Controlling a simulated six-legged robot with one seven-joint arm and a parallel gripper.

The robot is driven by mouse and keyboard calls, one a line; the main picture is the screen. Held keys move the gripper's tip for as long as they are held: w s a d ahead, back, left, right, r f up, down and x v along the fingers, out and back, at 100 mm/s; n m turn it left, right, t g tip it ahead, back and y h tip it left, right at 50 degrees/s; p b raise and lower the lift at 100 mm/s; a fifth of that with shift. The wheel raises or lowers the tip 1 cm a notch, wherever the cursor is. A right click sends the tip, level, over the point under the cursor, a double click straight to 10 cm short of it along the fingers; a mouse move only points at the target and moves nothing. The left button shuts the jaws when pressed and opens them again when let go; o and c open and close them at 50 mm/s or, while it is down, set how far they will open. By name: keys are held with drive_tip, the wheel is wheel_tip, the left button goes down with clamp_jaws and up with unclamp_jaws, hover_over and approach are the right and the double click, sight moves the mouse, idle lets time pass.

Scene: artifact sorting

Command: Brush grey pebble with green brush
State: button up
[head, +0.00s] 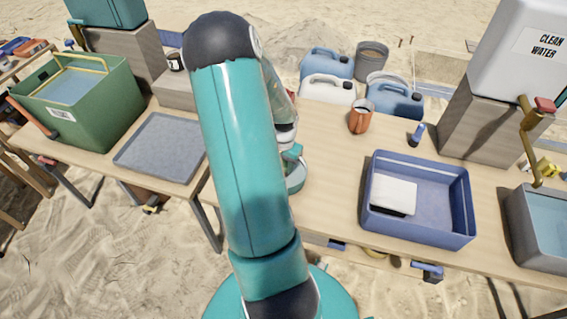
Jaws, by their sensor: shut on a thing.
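My gripper (288,144) is only partly in view, low over the table behind my own teal arm. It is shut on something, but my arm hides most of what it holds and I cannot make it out. A small teal-green piece (293,153) shows at its end; I cannot tell whether it is the green brush or part of the gripper. Just below it is the edge of a round, grey-green dish-like thing (297,178), largely hidden by my arm. I cannot make out the grey pebble.
A blue tray (447,230) with a white block stands on the right, beside a grey basin (540,250) under a water tank. A grey tray (160,150) and green tub (110,110) are left.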

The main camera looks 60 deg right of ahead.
drive_tip(key=shift+f, duration=0.25)
drive_tip(key=shift+d, duration=0.55)
drive_tip(key=shift+w+r, duration=0.1)
drive_tip(key=shift+r, duration=0.05)
drive_tip(key=shift+r, duration=4.4)
